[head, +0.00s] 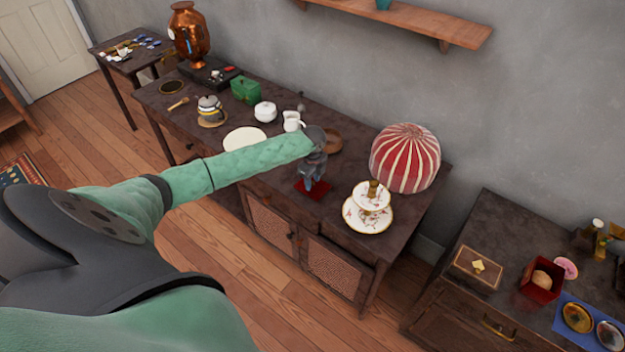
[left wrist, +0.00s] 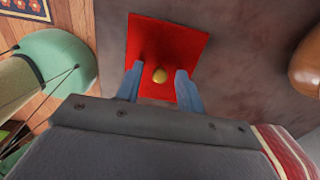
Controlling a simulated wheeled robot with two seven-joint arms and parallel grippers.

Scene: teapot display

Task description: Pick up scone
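A round tan bun that looks like the scone (head: 541,279) sits in an open red box (head: 530,293) on the right-hand cabinet. My left gripper (head: 314,184) is far to the left of it, pointing down over the long sideboard. Below its fingers is a flat red square, like a lid (head: 301,188), with a small gold knob (left wrist: 159,75). In the left wrist view the blue fingers (left wrist: 159,80) stand apart on either side of the knob, with gaps showing. I cannot tell how high they are above the lid. My right gripper is not in view.
On the sideboard, a two-tier cake stand (head: 367,217) and a red-and-white striped dome (head: 406,158) stand right of my gripper. A white plate (head: 244,139) and jug (head: 291,121) are left. A wooden box (head: 477,268) and blue tray (head: 562,312) flank the red box.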

